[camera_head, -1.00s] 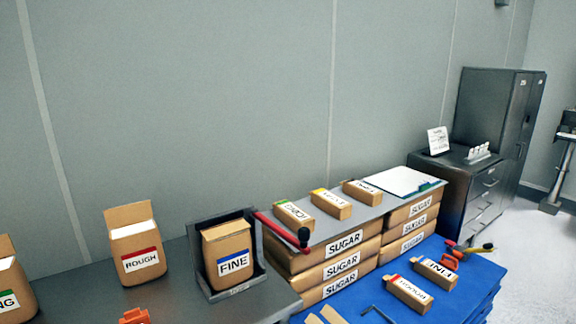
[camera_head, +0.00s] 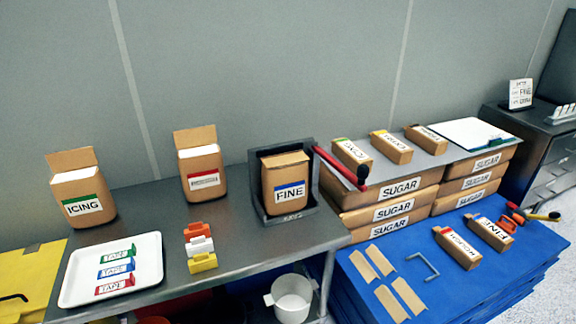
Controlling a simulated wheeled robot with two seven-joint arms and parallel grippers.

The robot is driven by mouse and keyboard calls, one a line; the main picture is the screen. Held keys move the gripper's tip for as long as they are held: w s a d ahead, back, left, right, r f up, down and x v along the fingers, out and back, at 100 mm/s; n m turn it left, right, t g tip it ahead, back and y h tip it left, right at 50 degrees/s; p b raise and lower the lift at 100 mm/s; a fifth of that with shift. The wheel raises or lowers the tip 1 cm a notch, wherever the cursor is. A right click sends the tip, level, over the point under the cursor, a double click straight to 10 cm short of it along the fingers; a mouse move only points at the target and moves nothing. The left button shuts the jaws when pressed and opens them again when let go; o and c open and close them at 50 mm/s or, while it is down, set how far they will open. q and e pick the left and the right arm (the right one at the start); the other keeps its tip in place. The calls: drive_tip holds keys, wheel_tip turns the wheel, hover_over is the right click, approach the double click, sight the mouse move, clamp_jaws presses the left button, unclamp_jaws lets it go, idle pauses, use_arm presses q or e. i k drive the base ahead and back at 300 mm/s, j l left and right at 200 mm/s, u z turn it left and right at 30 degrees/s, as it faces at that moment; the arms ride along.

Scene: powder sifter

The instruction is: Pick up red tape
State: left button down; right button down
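The red tape (camera_head: 115,286) lies at the front of a white tray (camera_head: 72,292) on the left part of the metal table, in the head view. It is a flat strip with a red band and a white label. A blue tape (camera_head: 115,269) and a green tape (camera_head: 117,254) lie behind it in the same tray. Neither of my grippers shows in the view.
An ICING bag (camera_head: 82,197), a red-labelled bag (camera_head: 203,175) and a FINE bag (camera_head: 286,187) in a dark holder stand behind on the metal table (camera_head: 150,215). Orange, white and yellow clips (camera_head: 201,246) sit right of the tray. Stacked sugar sacks (camera_head: 395,212) stand farther right.

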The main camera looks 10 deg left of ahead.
sight(131, 282)
drive_tip(key=u, duration=1.7)
